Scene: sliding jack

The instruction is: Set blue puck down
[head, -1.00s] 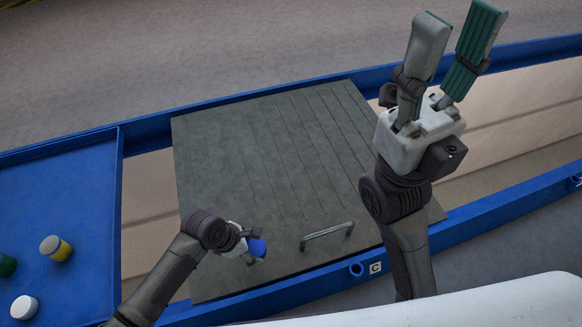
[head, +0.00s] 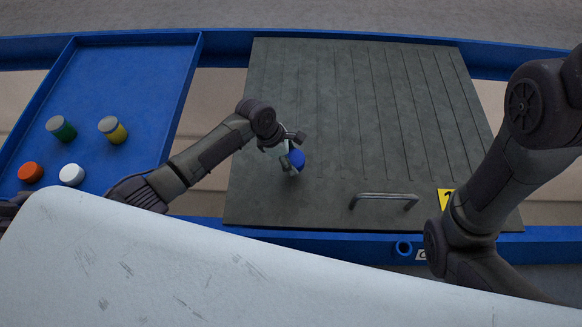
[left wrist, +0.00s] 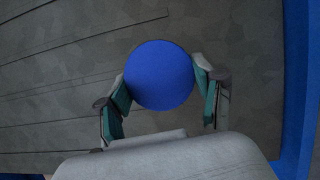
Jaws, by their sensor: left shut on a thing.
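The blue puck (head: 297,159) is at the left part of the grey grooved panel (head: 350,110) in the head view. My left gripper (head: 290,158) is shut on it. In the left wrist view the round blue face of the puck (left wrist: 160,75) sits between the two green-padded fingers (left wrist: 163,85), with the grey panel behind it. I cannot tell whether the puck touches the panel. My right arm shows at the right of the head view, but its gripper is out of the frame.
A blue tray (head: 150,90) at the left holds a green puck (head: 61,128), a yellow puck (head: 112,129), an orange puck (head: 30,172) and a white puck (head: 72,174). A metal handle (head: 384,200) stands on the panel's near edge. A yellow sign (head: 445,198) is beside it.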

